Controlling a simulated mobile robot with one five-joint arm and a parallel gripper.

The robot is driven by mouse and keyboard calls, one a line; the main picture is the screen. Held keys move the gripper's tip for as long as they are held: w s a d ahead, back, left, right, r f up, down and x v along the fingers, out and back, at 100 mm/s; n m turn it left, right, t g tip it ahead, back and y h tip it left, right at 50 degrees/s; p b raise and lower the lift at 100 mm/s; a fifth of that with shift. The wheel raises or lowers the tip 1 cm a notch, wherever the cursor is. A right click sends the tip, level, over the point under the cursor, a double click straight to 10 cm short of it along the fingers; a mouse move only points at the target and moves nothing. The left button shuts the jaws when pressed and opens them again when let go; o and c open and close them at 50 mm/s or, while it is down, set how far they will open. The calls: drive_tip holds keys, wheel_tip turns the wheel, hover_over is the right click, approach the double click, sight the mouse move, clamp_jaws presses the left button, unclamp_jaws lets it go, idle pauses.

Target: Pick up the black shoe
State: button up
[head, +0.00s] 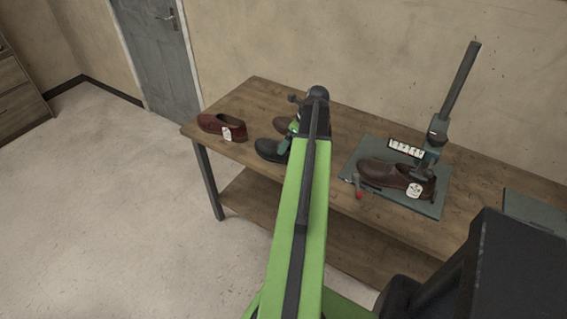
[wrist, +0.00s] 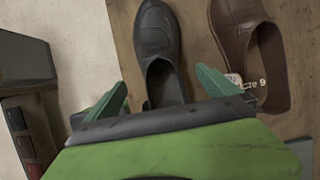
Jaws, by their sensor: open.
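The black shoe (wrist: 158,42) lies on the wooden table in the wrist view, its toe at the top and its opening toward my gripper. In the head view only its front part (head: 268,149) shows, left of my arm, which hides the rest. My gripper (wrist: 165,92) is open and empty in the wrist view, its two green fingers spread to either side of the shoe's heel end. The fingers overlap the shoe in the picture; I cannot tell whether they touch it. In the head view my gripper is mostly hidden behind my arm.
A brown shoe (wrist: 252,50) with a white label lies close right of the black shoe in the wrist view. A reddish-brown shoe (head: 222,127) sits at the table's left end. The table (head: 262,92) backs a wall.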

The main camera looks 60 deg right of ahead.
sight(286, 152)
drive_tip(key=b+x, duration=0.1)
drive_tip(key=x, duration=0.2)
drive_tip(key=shift+s, duration=0.2)
drive_tip(key=shift+w+f+b, duration=0.15)
drive_tip(key=shift+f+b, duration=0.05)
drive_tip(key=shift+b, duration=0.1)
drive_tip(key=shift+r, duration=0.1)
drive_tip(key=b+x, duration=0.4)
drive_tip(key=x, duration=0.1)
drive_tip(key=shift+s+b, duration=0.3)
drive_tip(key=shift+b, duration=0.05)
drive_tip(key=shift+w+f, duration=0.15)
drive_tip(key=shift+f, duration=0.15)
drive_tip(key=shift+r, duration=0.2)
drive_tip(key=c, duration=1.8)
drive_tip(key=shift+r, duration=0.1)
